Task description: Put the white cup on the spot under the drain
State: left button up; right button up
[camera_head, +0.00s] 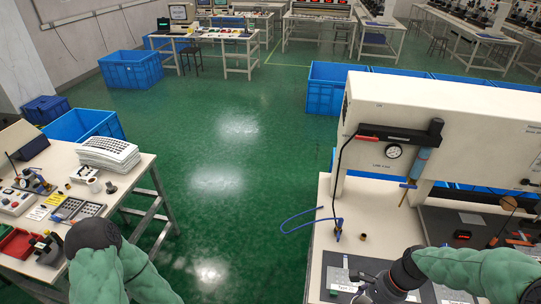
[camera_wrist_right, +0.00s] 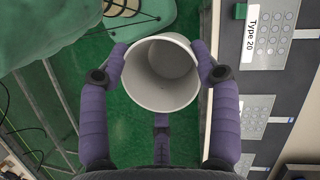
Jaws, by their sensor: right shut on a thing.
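The white cup (camera_wrist_right: 150,97) is between the two purple-padded fingers of my right gripper (camera_wrist_right: 161,62) in the right wrist view, its open mouth facing the camera. The fingers press on its left and right sides. In the head view my right gripper (camera_head: 374,291) is low over the front of the right bench; I cannot make out the cup there.
A white machine (camera_head: 465,130) with a gauge (camera_head: 394,151) stands on the right bench (camera_head: 325,225). A keypad film marked Type 20 (camera_wrist_right: 270,30) lies on a dark mat. The left table (camera_head: 140,170) holds papers (camera_head: 108,152) and tools. Green floor lies between them.

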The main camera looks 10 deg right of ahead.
aim_at(360, 301)
jog(key=shift+w+a+f+n, duration=0.15)
jog(key=shift+w+f+n, duration=0.15)
jog(key=shift+w+n, duration=0.15)
jog(key=shift+w+d+f+n+g+b, duration=0.2)
jog(key=shift+w+d+f+n+b, duration=0.15)
jog(key=shift+w, duration=0.25)
jog(key=shift+w+d+f+n+g+b, duration=0.2)
jog(key=shift+w+f+n+b, duration=0.15)
jog(key=shift+w, duration=0.2)
pick_arm(q)
notch_tip(360, 301, down, 10)
jog(key=b, duration=0.7)
jog(key=shift+w+d+r+b, duration=0.15)
jog(key=shift+d+r+b, duration=0.05)
jog(key=shift+d+b, duration=0.2)
pick_arm(e)
jog(key=w+a+f+n+g+h, duration=0.3)
jog(key=w+a+f+n, duration=0.6)
jog(key=w+n, duration=0.5)
jog(key=shift+w+a+f+h, duration=0.15)
jog(key=shift+a+f+h, duration=0.2)
jog(key=shift+a+h, duration=0.55)
